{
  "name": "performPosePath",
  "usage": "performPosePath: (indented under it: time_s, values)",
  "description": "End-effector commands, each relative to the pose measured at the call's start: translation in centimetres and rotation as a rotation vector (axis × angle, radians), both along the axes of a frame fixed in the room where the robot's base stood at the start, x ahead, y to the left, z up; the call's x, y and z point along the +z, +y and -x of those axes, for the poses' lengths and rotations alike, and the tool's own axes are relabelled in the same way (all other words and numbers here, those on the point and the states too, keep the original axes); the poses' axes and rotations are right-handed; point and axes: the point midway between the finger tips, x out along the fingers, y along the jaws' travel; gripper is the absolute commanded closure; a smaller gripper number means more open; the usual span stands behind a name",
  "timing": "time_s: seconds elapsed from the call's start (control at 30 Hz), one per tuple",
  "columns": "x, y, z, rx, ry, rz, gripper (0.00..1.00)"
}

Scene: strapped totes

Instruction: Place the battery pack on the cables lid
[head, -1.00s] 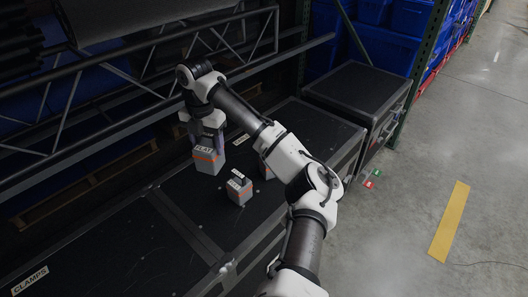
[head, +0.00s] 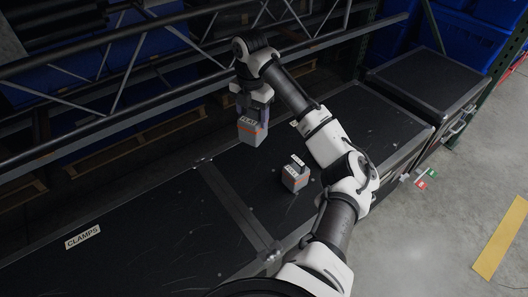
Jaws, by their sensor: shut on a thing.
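My gripper (head: 253,110) is shut on a grey battery pack (head: 252,134) with an orange band and a label that seems to read FLAT. It holds the pack upright over the black case lid (head: 240,168); I cannot tell how high. A second, similar pack (head: 295,180) with a dark handle on top stands on that lid, to the right and nearer. A small piece of another pale object shows beside my arm, mostly hidden. A lid with a CLAMPS label (head: 83,237) lies to the left, past a metal-edged seam. I see no readable cables label.
Black truss rails (head: 130,97) run along the back, close behind my gripper. Another black case (head: 425,82) stands at the back right. Blue totes (head: 470,35) are behind it on a rack. Concrete floor with a yellow stripe (head: 502,238) is on the right.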

Motion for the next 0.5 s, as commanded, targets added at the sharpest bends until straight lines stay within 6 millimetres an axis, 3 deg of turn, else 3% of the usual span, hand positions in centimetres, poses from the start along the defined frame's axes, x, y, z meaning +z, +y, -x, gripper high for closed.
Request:
performPosePath:
  time_s: [0.3, 0.5]
  values:
    - [-7.9, 0.1, 0.1, 0.000, 0.002, -0.005, 0.93]
    - [-11.5, 0.1, 0.0, -0.001, -0.001, -0.003, 0.93]
